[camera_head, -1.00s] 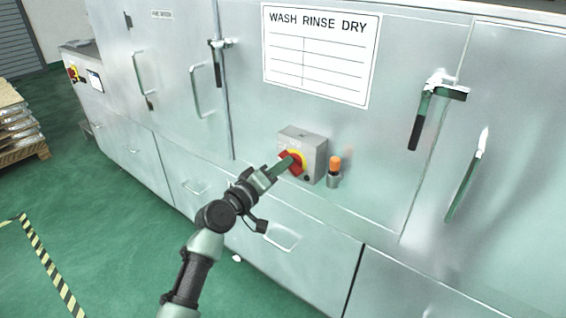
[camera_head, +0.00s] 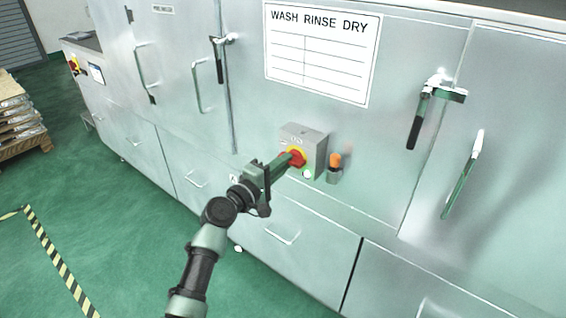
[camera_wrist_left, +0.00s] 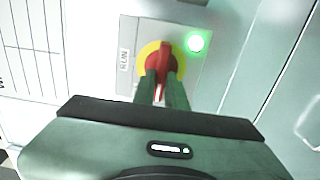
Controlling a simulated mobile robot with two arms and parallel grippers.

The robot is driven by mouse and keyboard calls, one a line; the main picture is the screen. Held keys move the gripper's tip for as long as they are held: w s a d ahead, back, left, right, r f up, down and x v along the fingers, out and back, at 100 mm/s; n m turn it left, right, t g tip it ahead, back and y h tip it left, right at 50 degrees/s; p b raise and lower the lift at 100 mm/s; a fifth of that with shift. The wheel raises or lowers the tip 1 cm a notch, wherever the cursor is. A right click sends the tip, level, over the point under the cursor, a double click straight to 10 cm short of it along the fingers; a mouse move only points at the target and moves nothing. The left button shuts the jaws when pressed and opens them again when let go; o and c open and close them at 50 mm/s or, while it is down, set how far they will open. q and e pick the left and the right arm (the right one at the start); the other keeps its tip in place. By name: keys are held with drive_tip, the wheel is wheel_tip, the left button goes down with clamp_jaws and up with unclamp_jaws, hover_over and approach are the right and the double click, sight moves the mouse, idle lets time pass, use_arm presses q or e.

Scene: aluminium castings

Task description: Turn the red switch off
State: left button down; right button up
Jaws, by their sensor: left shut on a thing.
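The red switch (camera_head: 298,157) is a red rotary handle on a yellow round plate, on a grey box (camera_head: 318,150) fixed to the machine front. In the left wrist view the red handle (camera_wrist_left: 165,64) stands upright in the picture, with the yellow plate around it. A RUN label (camera_wrist_left: 125,61) lies to its left, and a lit green lamp (camera_wrist_left: 196,42) to its upper right. My left gripper (camera_head: 286,162) is shut on the handle. Its two fingers (camera_wrist_left: 162,88) lie either side of the handle's near end and hide part of it. My right gripper is not in view.
An orange-topped beacon (camera_head: 335,162) sits just right of the box. Door latches (camera_head: 424,108) and handles (camera_head: 461,180) stick out from the metal machine. A WASH RINSE DRY sign (camera_head: 322,55) is above. Loaded pallets (camera_head: 18,125) stand far left. Green floor is clear at left.

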use_arm(q)
drive_tip(key=shift+f, duration=0.1)
idle(0.3)
drive_tip(key=c, duration=1.4)
unclamp_jaws()
drive_tip(key=shift+c, duration=0.2)
drive_tip(key=v, duration=0.8)
drive_tip(key=shift+w, duration=0.1)
